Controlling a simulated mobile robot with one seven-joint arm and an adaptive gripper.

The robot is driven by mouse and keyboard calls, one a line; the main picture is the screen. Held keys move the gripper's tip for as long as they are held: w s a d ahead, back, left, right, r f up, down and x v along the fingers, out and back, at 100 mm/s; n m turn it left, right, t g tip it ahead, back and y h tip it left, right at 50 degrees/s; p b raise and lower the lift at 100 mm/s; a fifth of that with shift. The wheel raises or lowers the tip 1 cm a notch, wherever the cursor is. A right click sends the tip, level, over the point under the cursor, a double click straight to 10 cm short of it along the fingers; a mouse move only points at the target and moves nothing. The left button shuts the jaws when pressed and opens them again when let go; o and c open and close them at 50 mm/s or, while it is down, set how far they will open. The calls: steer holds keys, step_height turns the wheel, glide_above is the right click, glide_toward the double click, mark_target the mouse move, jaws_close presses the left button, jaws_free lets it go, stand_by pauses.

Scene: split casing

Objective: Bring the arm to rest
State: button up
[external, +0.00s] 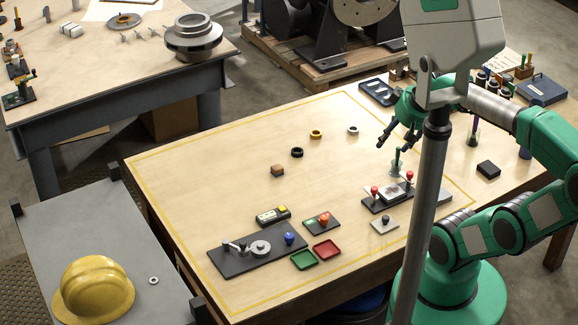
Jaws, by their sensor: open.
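My gripper (396,141) is open and shows no object in it. It hangs above the right part of the wooden table (215,185), at the end of my green and grey arm (495,108). Part of the arm and wrist is hidden behind the grey column in front. Below the gripper is a dark fixture (374,204) with red knobs and a light block; a small green upright part (396,164) stands behind it. The gripper appears above these, but the exact gap is hard to tell.
A dark plate (232,262) with a mechanism, a green tray (304,260) and a red tray (327,250) lie at the front. A blue case (541,90) is at the right. The table's left part is clear.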

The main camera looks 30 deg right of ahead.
step_height(320, 180, down, 8)
steer(key=b, duration=0.7)
steer(key=shift+r, duration=0.15)
stand_by(0.8)
